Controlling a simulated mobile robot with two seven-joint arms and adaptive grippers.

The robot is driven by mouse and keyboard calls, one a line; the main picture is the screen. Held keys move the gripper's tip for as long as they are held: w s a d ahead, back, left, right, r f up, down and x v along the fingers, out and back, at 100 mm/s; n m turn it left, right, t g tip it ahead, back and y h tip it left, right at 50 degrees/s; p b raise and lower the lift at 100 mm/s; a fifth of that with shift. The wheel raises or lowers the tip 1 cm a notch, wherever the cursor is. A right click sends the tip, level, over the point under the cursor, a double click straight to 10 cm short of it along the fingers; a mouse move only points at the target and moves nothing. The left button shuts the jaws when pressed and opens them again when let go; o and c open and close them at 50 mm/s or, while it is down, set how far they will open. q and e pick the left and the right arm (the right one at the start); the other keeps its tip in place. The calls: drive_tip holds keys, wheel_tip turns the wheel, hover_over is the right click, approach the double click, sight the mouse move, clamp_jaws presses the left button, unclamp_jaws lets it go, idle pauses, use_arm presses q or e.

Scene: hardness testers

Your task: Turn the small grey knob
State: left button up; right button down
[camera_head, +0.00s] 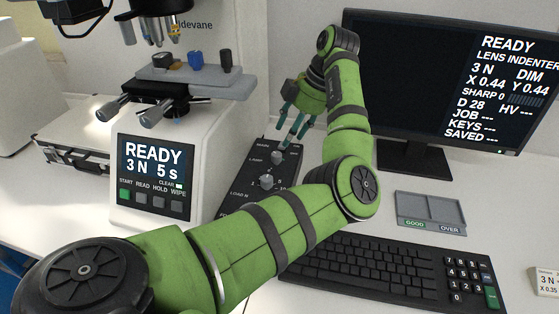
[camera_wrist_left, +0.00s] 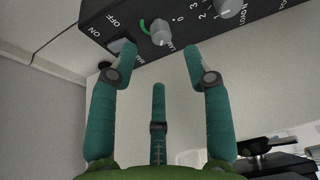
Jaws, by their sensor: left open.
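A dark control box (camera_head: 243,181) stands on the table right of the white tester. A small grey knob (camera_head: 278,157) by the lamp label is on its panel, and it also shows in the wrist view (camera_wrist_left: 160,33) beside a green arc. A second grey knob (camera_head: 267,181) by the load label shows in the wrist view too (camera_wrist_left: 230,7). My left gripper (camera_head: 290,138) is open, its teal fingers pointing down at the box near the lamp knob. In the wrist view the fingertips (camera_wrist_left: 159,58) are spread, with the lamp knob beyond the gap and apart from them. My right gripper is out of view.
The white tester (camera_head: 150,215) with its stage (camera_head: 190,78) and side knobs stands left of the box. A monitor (camera_head: 415,90) stands at the back right. A keyboard (camera_head: 385,268) and a small grey tray (camera_head: 430,207) lie right of my left arm.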

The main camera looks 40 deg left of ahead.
sight(279, 154)
use_arm(q)
drive_tip(key=shift+s+f, duration=0.2)
drive_tip(key=shift+f, duration=0.25)
drive_tip(key=x, duration=0.5)
drive_tip(key=shift+a, duration=0.1)
drive_tip(key=shift+s+a+f, duration=0.1)
drive_tip(key=shift+a+f, duration=0.1)
drive_tip(key=shift+f, duration=0.5)
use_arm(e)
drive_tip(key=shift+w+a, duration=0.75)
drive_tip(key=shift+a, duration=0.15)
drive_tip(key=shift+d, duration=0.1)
use_arm(q)
clamp_jaws()
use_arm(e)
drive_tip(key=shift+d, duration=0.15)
